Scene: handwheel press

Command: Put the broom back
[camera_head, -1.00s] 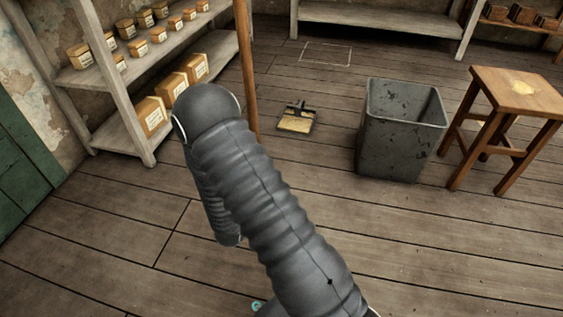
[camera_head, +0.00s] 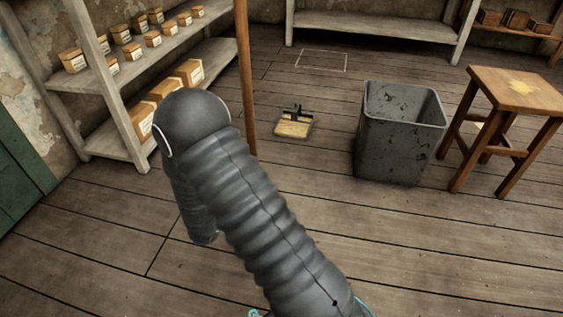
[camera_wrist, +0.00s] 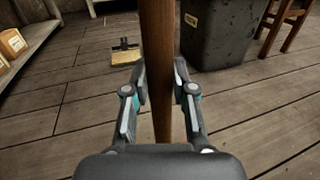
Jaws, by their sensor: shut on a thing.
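A brown wooden pole, which looks like the broom's handle (camera_head: 245,75), stands nearly upright just beyond my arm in the head view. In the wrist view the handle (camera_wrist: 158,65) runs down between the two fingers of my gripper (camera_wrist: 160,92), which is shut on it. The broom's head and the handle's upper end are out of sight. My arm hides the gripper in the head view. A white outlined rectangle (camera_head: 322,60) is marked on the floor at the back, in front of a shelf.
A grey bin (camera_head: 395,150) and a wooden stool (camera_head: 520,92) stand further right. A shelf with several boxes (camera_head: 108,82) stands left. The foreground floor is clear.

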